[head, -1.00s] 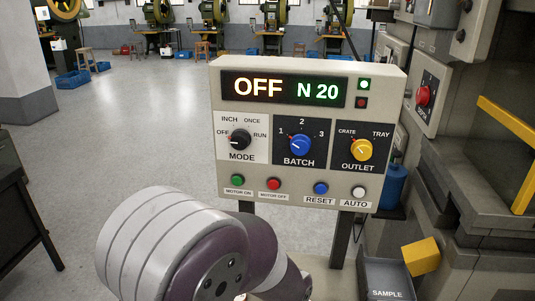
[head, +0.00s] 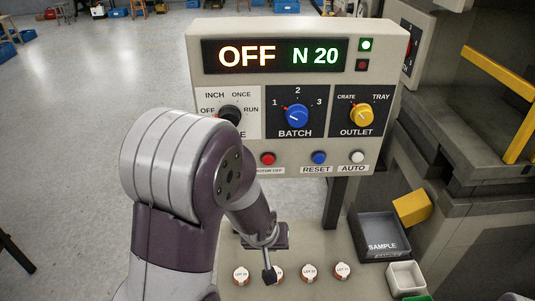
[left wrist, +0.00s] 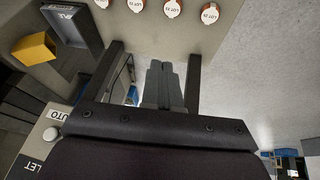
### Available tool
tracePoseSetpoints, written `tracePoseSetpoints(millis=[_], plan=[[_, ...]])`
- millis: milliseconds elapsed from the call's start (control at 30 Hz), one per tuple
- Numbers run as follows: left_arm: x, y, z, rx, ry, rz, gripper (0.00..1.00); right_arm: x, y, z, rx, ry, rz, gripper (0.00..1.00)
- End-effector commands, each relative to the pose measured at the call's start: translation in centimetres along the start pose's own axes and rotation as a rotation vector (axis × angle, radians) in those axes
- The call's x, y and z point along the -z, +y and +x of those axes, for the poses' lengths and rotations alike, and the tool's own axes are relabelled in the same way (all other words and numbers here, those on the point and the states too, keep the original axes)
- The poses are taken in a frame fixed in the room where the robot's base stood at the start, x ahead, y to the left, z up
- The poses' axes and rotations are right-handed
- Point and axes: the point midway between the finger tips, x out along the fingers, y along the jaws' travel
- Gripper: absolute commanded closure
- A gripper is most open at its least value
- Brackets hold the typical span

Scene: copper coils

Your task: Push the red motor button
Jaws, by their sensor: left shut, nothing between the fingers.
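The red motor button (head: 268,158), labelled MOTOR OFF, is on the lower row of the beige control panel (head: 300,100). Part of its label is hidden by my left arm. The green MOTOR ON button is hidden behind that arm. The panel's display (head: 290,56) reads OFF and N 20. My left gripper (head: 269,275) is below the panel in the head view, pointing down over the beige shelf, clear of the red button. In the left wrist view its fingers (left wrist: 166,70) are together and empty. My right gripper is out of view.
The blue RESET button (head: 319,158) and white AUTO button (head: 357,157) are right of the red one. Several round LOT tokens (head: 309,272) lie on the shelf near my gripper. A dark SAMPLE tray (head: 383,228) and a yellow block (head: 411,207) are to the right.

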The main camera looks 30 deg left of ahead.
Motion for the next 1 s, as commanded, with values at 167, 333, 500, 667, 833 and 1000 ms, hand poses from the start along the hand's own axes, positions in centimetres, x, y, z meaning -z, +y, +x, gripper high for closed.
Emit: tracePoseSetpoints(millis=[167, 333, 500, 667, 833, 1000], plan=[[8.9, -1.0, -0.5, -0.382, 0.249, -0.724, 1.00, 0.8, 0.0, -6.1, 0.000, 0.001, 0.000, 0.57], [10.7, -0.8, -2.7, -0.843, 0.160, -1.234, 1.00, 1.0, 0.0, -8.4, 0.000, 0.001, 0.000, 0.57], [10.6, -0.7, -4.1, -1.040, 0.054, -1.420, 1.00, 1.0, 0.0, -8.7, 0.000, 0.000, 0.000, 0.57], [10.5, -0.7, -4.1, -1.052, 0.046, -1.429, 1.00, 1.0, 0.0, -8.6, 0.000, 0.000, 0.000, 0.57], [10.6, -0.7, -4.0, -1.051, 0.047, -1.427, 1.00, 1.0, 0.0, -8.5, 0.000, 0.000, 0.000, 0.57], [11.8, -0.8, -3.3, -1.051, 0.048, -1.424, 1.00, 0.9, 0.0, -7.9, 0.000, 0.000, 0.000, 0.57]])
